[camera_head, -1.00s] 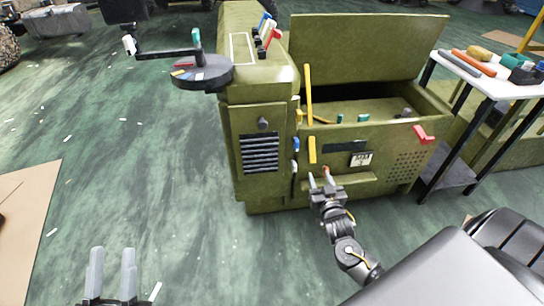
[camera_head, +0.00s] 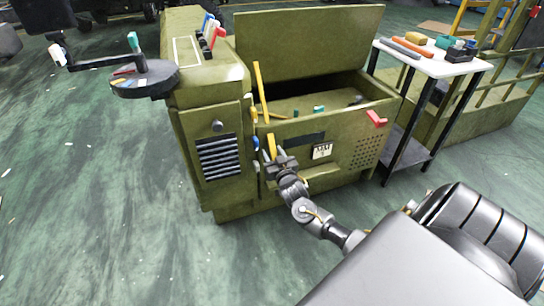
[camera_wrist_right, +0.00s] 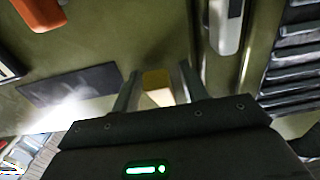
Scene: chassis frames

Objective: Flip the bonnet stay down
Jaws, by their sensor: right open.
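The olive machine cabinet (camera_head: 222,95) has its bonnet lid (camera_head: 310,45) standing open. A long yellow bar (camera_head: 260,92) stands nearly upright at the front left corner of the opening; it looks like the bonnet stay. A short yellow handle (camera_head: 271,143) is on the front face below it. My right gripper (camera_head: 272,157) is open at the front face, just below that short handle. In the right wrist view a yellow piece (camera_wrist_right: 156,80) shows between the two spread fingers; I cannot tell whether they touch it. My left gripper is out of view.
A red lever (camera_head: 377,118) sits at the front right corner of the cabinet. A white-topped side table (camera_head: 455,66) with tools stands at right.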

